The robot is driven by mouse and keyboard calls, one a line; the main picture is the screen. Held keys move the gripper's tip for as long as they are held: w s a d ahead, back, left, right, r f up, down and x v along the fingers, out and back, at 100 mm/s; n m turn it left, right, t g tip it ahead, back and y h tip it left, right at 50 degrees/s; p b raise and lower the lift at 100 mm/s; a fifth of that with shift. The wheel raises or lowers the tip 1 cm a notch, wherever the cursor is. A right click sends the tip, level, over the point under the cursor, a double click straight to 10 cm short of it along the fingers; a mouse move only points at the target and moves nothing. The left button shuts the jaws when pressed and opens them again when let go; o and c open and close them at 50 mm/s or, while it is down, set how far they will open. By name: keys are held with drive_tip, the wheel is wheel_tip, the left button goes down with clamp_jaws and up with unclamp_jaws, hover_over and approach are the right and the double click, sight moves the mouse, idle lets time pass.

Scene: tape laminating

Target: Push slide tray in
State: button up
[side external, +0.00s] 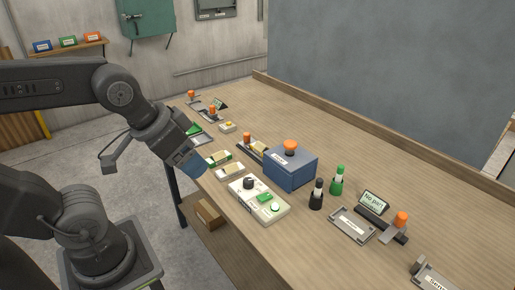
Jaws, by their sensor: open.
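A blue box-shaped machine (291,170) with an orange knob on top stands mid-table. At its left side a dark slide tray (262,154) sticks out, with an orange-topped handle (246,138) at its outer left end and a pale tan piece on it. Part of the tray is hidden by the machine, so how far it reaches inside cannot be seen. My gripper (191,165) is at the table's front left edge, left of the tray and apart from it. It is open and angled downward; I see nothing between its fingers.
A white control box (259,199) with a black knob and green button sits in front of the machine. A black bottle (317,194) and green bottle (338,180) stand right of it. A grey labelled tray (352,224) is further right.

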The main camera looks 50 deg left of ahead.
drive_tip(key=shift+c, duration=0.7)
drive_tip(key=w+a+n, duration=0.1)
drive_tip(key=w, duration=0.1)
drive_tip(key=w+a+r+n, duration=0.1)
drive_tip(key=w, duration=0.2)
drive_tip(key=w+a+r+y, duration=0.1)
drive_tip(key=w, duration=0.2)
drive_tip(key=shift+w+a+r+n+g, duration=0.2)
drive_tip(key=shift+a+n+g, duration=0.1)
drive_tip(key=shift+a+n, duration=0.1)
drive_tip(key=shift+c, duration=1)
drive_tip(key=n+g+y, duration=0.3)
drive_tip(key=n, duration=0.6)
hover_over(247, 134)
drive_tip(key=s+d, duration=0.3)
drive_tip(key=d, duration=0.1)
wheel_tip(247, 134, down, 13)
drive_tip(key=shift+m+t, duration=0.3)
drive_tip(key=x, duration=1.3)
drive_tip(key=shift+w+f, duration=0.15)
drive_tip(key=shift+c, duration=0.3)
clamp_jaws()
